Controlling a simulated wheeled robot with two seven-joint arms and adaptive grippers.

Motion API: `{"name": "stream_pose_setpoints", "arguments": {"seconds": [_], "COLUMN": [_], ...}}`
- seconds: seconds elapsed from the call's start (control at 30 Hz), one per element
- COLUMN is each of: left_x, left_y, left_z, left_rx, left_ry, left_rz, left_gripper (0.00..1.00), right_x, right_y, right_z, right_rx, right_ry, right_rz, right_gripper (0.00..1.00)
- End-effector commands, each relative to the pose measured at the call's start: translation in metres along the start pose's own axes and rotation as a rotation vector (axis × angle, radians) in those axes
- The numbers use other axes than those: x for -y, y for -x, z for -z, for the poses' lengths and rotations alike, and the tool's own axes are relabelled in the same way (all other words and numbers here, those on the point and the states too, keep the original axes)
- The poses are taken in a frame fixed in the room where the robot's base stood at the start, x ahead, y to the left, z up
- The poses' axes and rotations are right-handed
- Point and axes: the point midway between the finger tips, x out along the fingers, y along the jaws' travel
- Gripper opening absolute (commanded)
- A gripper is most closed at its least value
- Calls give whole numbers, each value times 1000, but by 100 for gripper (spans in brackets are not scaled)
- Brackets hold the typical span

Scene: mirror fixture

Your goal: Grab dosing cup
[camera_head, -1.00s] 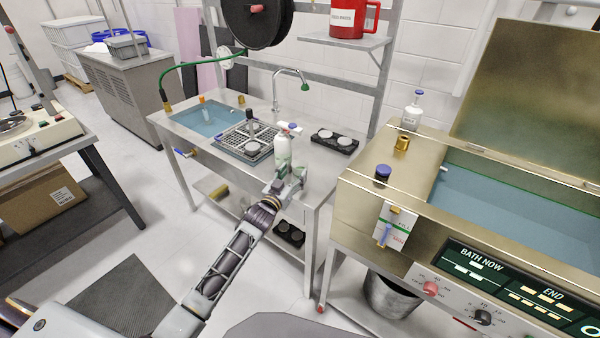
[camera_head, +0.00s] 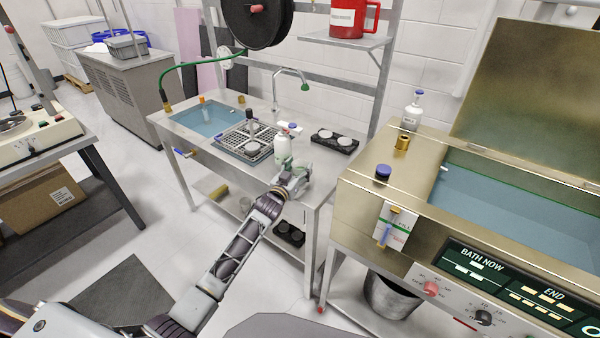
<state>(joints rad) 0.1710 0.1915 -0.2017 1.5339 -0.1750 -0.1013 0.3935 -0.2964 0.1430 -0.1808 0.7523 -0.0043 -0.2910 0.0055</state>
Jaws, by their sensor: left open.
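My left gripper (camera_head: 298,172) is open over the front of the steel sink table, just in front and to the right of a white bottle (camera_head: 282,149) with a green band. Whether it touches the bottle cannot be told. A small white object with a blue top (camera_head: 291,127) sits behind the bottle and is partly hidden by it. A black tray (camera_head: 348,145) with two round white-topped pieces lies to the right. No object is clearly recognisable as the dosing cup. My right gripper is not in view.
The sink table (camera_head: 312,200) has a basin (camera_head: 207,120) and a wire rack (camera_head: 240,146) at left. A faucet (camera_head: 276,90) rises behind.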

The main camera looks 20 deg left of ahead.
Motion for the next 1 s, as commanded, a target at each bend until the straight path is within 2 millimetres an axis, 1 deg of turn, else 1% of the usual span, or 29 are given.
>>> {"name": "stream_pose_setpoints", "arguments": {"seconds": [0.17, 0.3, 0.77, 0.87, 1.0], "left_x": [0, 0, 0, 0, 0], "left_y": [0, 0, 0, 0, 0], "left_z": [0, 0, 2, 5, 15], "left_rx": [0, 0, 0, -1, -1], "left_ry": [0, 0, 0, 0, 0], "left_rz": [0, 0, 0, 0, 0], "left_gripper": [59, 45, 45, 45, 45], "right_x": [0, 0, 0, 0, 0], "right_y": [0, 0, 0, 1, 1], "right_z": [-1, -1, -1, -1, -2], "right_rx": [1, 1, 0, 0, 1], "right_ry": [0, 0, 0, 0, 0], "right_rz": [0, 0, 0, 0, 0], "right_gripper": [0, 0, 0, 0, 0]}}
